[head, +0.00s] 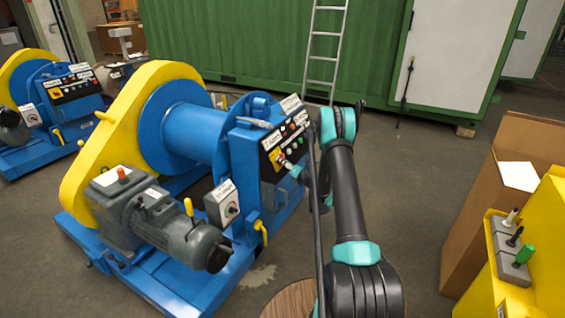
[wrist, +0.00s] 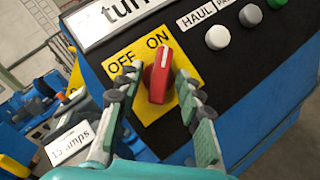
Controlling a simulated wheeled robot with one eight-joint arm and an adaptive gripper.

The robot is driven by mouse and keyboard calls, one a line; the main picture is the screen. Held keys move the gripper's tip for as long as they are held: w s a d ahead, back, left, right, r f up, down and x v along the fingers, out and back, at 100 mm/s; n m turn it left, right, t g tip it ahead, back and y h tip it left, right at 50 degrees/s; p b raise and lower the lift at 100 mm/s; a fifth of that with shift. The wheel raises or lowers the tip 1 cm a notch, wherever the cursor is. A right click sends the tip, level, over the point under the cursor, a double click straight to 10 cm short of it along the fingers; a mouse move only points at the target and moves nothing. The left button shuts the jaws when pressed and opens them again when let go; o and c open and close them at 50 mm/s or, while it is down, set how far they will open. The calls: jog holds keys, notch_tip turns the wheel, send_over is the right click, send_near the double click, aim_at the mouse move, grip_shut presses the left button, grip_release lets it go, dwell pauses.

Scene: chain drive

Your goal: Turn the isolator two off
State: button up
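A red rotary knob (wrist: 158,78) sits on a yellow plate (wrist: 147,112) marked OFF and ON, on the black sloping panel of the nearer blue winch (head: 262,175). The knob's upper end points up toward ON; OFF is to its left. My gripper (wrist: 157,90) is open, with one finger on each side of the knob and a small gap visible at each side. In the head view my gripper (head: 292,168) is at the panel's left part and mostly covers the knob. A plate above starts with "turn"; the rest is cut off.
White (wrist: 218,37), grey (wrist: 250,15) and green buttons lie right of the knob. A grey box (head: 222,204) with a dial stands lower left. A second winch (head: 45,110) stands at far left. A yellow lever console (head: 530,265) and cardboard box (head: 485,215) are at right.

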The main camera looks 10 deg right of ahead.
grip_shut()
jog(key=shift+n, duration=0.3)
jog(key=n+y, duration=0.2)
jog(key=n, duration=0.1)
jog(key=n+y, duration=0.1)
jog(key=shift+w+d+f+n+g, duration=0.1)
jog(key=shift+d+f+n+g, duration=0.1)
jog(key=shift+d+n+g, duration=0.15)
jog(key=n+g+y, duration=0.2)
jog(key=n+g, duration=0.1)
jog(key=n, duration=0.3)
jog(key=n+g+y, duration=0.1)
jog(key=n+g, duration=0.3)
jog(key=n, duration=0.3)
jog(key=w+n+g+y, duration=0.1)
jog(key=n+g+y, duration=0.1)
jog(key=n+g, duration=0.2)
jog(key=shift+d+r+n+y, duration=0.1)
jog(key=shift+n+y, duration=0.05)
jog(key=shift+n, duration=0.55)
jog(key=shift+d+r+n+y, duration=0.1)
jog(key=shift+n+y, duration=0.05)
jog(key=shift+n, duration=0.5)
jog(key=shift+n+g, duration=0.25)
jog(key=shift+n, duration=0.05)
grip_release()
